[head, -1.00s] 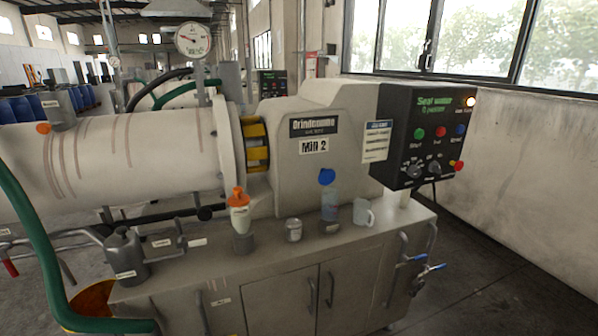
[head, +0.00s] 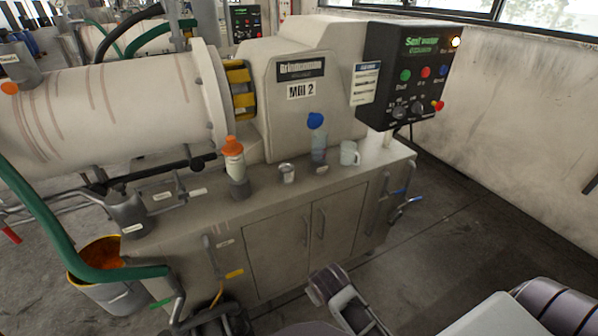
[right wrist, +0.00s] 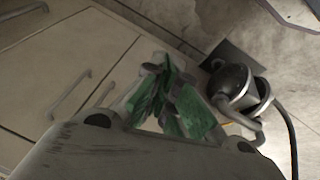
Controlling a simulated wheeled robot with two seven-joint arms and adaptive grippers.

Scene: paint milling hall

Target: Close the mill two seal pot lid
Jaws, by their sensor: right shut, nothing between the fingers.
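A clear seal pot (head: 319,150) stands on the Mill 2 cabinet top in the head view. Its blue lid (head: 316,121) sits at the pot's top and looks tilted up; the hinge is too small to make out. My right gripper (right wrist: 168,78) shows in the right wrist view with green on its fingers. It is shut and empty, in front of the cabinet doors (right wrist: 55,65) and away from the pot. The pot and lid are not in the right wrist view. My left gripper is out of view.
An orange-topped bottle (head: 233,160) stands further left. The control box (head: 409,75) overhangs the cabinet's right end. Floor at right is clear.

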